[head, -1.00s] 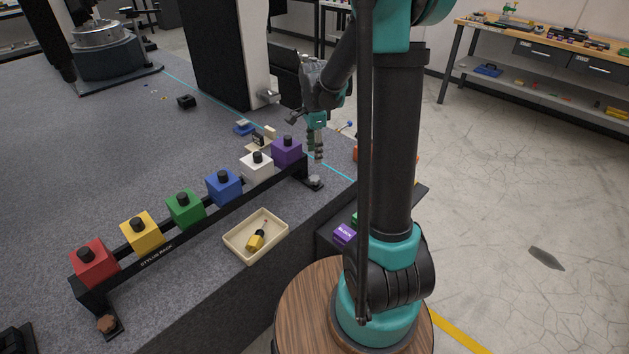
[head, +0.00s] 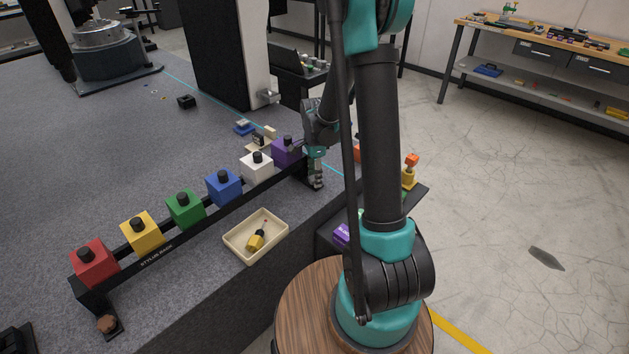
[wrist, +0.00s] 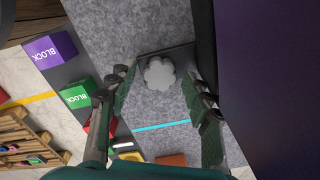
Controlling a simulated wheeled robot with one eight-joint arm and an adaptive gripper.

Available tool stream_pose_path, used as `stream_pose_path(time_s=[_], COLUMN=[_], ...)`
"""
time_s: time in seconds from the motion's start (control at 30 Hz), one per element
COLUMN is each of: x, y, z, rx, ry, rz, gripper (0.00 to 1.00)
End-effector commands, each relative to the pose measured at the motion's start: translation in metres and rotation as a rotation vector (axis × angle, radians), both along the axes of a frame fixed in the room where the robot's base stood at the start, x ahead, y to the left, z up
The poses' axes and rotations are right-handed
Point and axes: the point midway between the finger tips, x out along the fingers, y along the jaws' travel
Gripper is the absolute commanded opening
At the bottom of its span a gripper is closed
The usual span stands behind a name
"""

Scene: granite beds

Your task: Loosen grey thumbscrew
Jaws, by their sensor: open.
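The grey thumbscrew (wrist: 159,73) shows in the wrist view as a pale lobed knob on the dark foot (wrist: 180,57) of the stylus rack. My gripper (wrist: 158,103) is open, with one finger on each side of the thumbscrew in that picture and no contact visible. In the head view my gripper (head: 316,184) points down at the rack's far right end, beside the purple block (head: 286,152). There the gripper hides the grey thumbscrew. A brown thumbscrew (head: 106,323) sits on the rack's near left foot.
The stylus rack (head: 160,256) carries several coloured blocks. A cream tray (head: 232,247) with a yellow-and-black stylus (head: 256,239) lies in front of it. The purple block stands close to the gripper. A lower shelf (head: 325,240) with blocks lies beyond the bed's edge.

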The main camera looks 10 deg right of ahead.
Motion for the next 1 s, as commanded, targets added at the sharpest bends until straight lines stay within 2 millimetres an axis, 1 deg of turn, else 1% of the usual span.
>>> stream_pose_path(time_s=[0.17,0.57,0.67,1.0], x=[0.000,0.000,0.000,0.000], y=[0.000,0.000,0.000,0.000], z=[-0.004,-0.003,0.003,0.040], rx=[0.000,0.000,0.000,0.000], ry=[0.000,0.000,0.000,0.000], rz=[0.000,0.000,0.000,0.000], gripper=[0.50,0.50,0.50,0.50])
